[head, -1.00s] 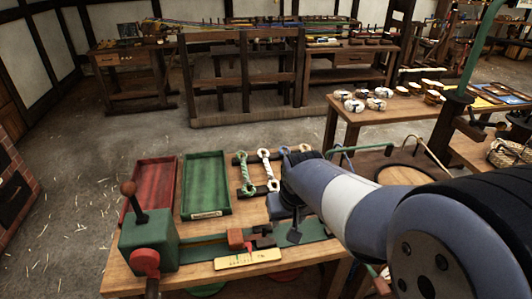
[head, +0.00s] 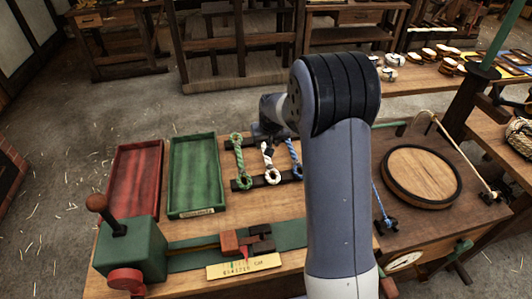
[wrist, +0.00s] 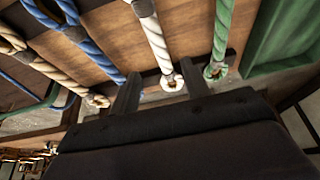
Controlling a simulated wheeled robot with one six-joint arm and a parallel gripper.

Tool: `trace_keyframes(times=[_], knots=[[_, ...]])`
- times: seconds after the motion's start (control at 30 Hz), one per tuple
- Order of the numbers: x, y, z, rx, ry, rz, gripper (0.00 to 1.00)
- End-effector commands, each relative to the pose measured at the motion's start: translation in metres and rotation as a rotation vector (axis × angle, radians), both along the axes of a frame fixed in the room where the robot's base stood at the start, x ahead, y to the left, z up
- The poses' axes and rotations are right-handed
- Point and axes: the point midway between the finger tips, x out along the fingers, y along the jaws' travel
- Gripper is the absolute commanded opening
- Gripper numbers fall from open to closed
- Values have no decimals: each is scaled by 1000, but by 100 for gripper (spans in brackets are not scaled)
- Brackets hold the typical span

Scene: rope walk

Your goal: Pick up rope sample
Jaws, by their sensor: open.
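Three rope samples lie on a dark rack on the bench: green (head: 238,160), white (head: 268,160) and blue (head: 295,158), each with an eye at the end. The green sample (wrist: 222,38) is right of the right finger, and the blue one (wrist: 92,48) ends near the left finger. My gripper (wrist: 162,90) is open and empty. In the head view my gripper (head: 265,131) is at the far end of the samples, partly hidden by my arm.
A red tray (head: 135,178) and a green tray (head: 195,175) lie left of the samples. A green vise-like machine (head: 130,245) stands at the front left. A round wooden disc (head: 422,176) is at the right. My arm covers part of the bench.

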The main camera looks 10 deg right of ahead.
Motion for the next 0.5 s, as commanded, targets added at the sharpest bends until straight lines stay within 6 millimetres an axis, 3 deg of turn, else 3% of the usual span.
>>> trace_keyframes(times=[0.27, 0.5], knots=[[5, 1, -17, 0, 3, 0, 45], [15, 1, -47, 0, 2, 0, 45]])
